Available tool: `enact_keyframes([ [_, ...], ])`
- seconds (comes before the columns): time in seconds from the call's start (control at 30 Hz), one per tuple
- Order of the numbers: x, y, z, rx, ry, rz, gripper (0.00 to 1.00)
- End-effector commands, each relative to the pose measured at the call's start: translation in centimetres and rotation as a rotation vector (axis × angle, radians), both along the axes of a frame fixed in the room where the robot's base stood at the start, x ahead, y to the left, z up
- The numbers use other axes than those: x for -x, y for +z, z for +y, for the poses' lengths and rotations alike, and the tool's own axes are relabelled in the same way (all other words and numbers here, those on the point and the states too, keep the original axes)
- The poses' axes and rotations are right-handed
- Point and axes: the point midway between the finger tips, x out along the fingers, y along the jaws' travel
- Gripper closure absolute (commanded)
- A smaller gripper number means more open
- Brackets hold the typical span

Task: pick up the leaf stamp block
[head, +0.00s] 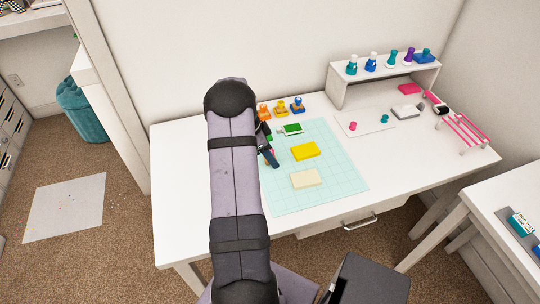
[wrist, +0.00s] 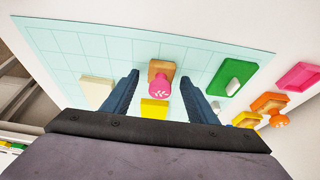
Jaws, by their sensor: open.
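The leaf stamp block shows in the wrist view as a pink knob (wrist: 160,87) with a pale leaf mark, on a tan wooden base. It stands on the pale teal grid mat (head: 335,185). My gripper (wrist: 159,79) is open, with one dark blue finger on each side of the stamp in the picture. I cannot tell how far the fingers are above the mat. In the head view my gripper (head: 268,150) is over the mat's left part, and my arm hides most of the stamp there.
On the mat are a yellow block (head: 305,151), a cream block (head: 306,179) and a green pad (head: 292,129). Orange, yellow and blue stamps (head: 281,107) stand behind it. A white shelf (head: 385,81) with several stamps is at the back right. The table's front left is bare.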

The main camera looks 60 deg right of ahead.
Motion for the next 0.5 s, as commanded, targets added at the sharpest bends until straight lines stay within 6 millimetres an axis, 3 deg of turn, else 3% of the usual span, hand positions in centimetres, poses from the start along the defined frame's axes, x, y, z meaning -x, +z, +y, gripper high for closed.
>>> enact_keyframes([
  [0.27,0.04,-0.22,-0.08,0.001,0.000,-0.001,0.49],
  [0.43,0.02,-0.20,-0.06,0.001,0.000,-0.001,0.90],
  [0.47,0.02,-0.20,-0.06,0.001,0.000,-0.001,0.96],
  [0.5,0.02,-0.18,-0.06,0.001,0.000,-0.001,0.96],
])
